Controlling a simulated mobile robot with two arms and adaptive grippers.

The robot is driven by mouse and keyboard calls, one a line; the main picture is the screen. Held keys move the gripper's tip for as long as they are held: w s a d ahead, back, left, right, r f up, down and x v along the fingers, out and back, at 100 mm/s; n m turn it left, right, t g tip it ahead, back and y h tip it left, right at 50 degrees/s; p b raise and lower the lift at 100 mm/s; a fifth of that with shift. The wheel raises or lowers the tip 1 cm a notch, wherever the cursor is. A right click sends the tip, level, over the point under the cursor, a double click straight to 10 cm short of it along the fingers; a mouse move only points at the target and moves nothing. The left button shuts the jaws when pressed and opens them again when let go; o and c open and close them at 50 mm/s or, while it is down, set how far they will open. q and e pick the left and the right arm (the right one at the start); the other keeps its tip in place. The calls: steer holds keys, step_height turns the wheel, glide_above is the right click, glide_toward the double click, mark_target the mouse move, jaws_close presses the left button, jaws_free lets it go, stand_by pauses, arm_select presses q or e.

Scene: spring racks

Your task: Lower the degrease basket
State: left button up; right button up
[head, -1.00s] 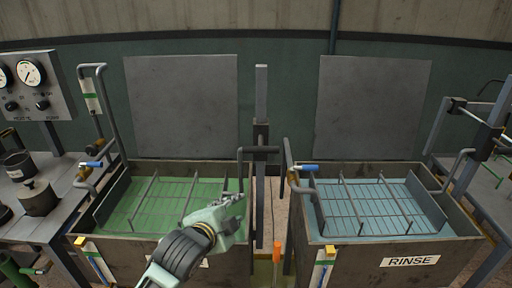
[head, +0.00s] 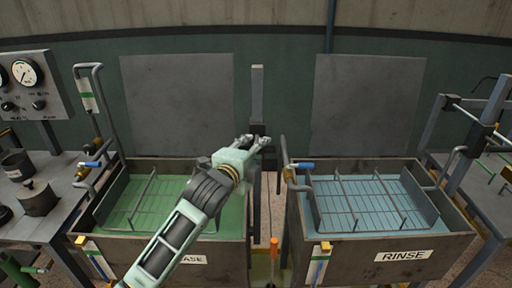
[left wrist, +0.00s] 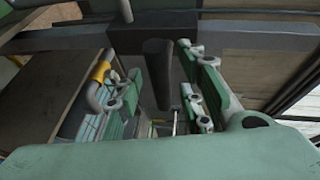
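The degrease tank (head: 120,248) on the left holds green liquid, and its front label is partly covered by my left arm. The wire degrease basket (head: 147,200) sits low in the tank, its right part hidden behind the arm. My left gripper (head: 256,141) is at the dark upright post (head: 257,92) between the two tanks. In the left wrist view, the gripper (left wrist: 168,98) has its green fingers apart on either side of a dark cylindrical handle (left wrist: 157,70). I cannot tell if they touch it. The right gripper is not in view.
The rinse tank (head: 385,262) with blue liquid and its own rack stands to the right. Pipes with blue-handled valves (head: 303,165) rise at the tanks' left sides. A bench with pots (head: 37,197) is at the far left. An orange-tipped rod (head: 274,247) stands in the gap.

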arm_select(q)
steer(key=shift+w+d+f, duration=0.1)
steer(key=shift+w+d, duration=0.05)
steer(key=shift+w, duration=0.35)
steer(key=shift+c, duration=0.5)
jaws_close()
